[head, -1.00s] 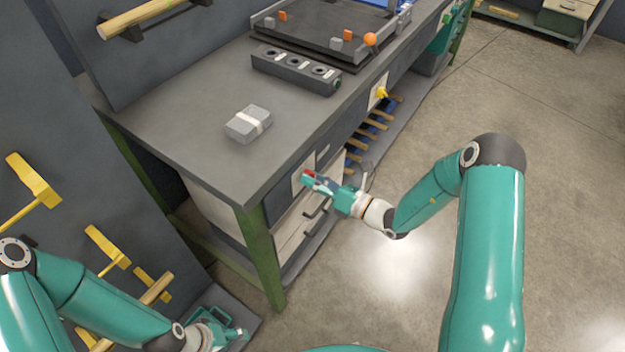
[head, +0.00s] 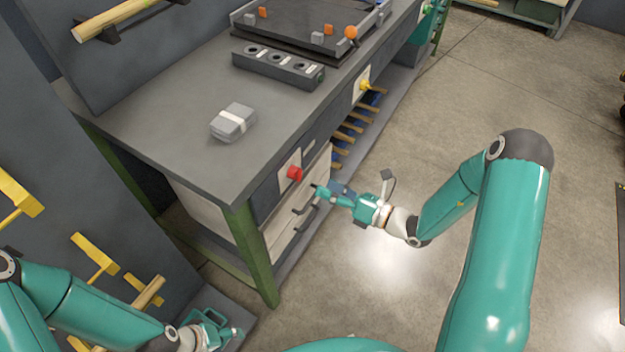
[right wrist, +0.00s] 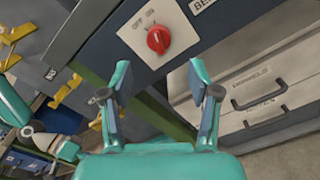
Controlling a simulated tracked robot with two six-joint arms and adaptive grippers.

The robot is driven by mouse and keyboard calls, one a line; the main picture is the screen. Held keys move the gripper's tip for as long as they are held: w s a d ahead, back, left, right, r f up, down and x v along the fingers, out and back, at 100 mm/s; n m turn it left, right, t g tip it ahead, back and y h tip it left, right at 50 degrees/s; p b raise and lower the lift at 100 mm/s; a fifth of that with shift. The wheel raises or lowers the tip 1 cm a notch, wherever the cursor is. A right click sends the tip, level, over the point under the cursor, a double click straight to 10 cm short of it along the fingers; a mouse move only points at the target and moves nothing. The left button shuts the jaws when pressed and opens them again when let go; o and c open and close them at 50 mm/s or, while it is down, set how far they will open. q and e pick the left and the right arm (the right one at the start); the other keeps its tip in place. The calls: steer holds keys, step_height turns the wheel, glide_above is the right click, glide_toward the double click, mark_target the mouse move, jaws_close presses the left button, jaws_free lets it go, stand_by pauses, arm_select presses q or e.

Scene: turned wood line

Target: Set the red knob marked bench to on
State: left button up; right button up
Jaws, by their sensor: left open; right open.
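The red knob (head: 294,173) is on a pale plate (head: 286,165) on the bench's front. In the right wrist view the knob (right wrist: 158,40) sits below the printed words OFF and ON, with a partly cut-off label beginning "BE" (right wrist: 203,4) beside the plate. I cannot tell for sure which word the knob points to. My right gripper (head: 323,191) is open and empty, a short way out from the knob and not touching it; its spread fingers (right wrist: 160,78) frame the space below the knob. My left gripper (head: 236,332) is open, low at the left, far from the knob.
The bench top (head: 170,120) holds a grey wrapped block (head: 233,122) and a dark holder (head: 278,68). Drawers with dark handles (right wrist: 262,95) lie below the knob. A yellow knob (head: 365,85) is farther along the front.

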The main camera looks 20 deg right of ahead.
steer(key=v, duration=0.4)
steer(key=shift+a, duration=0.1)
stand_by(0.3)
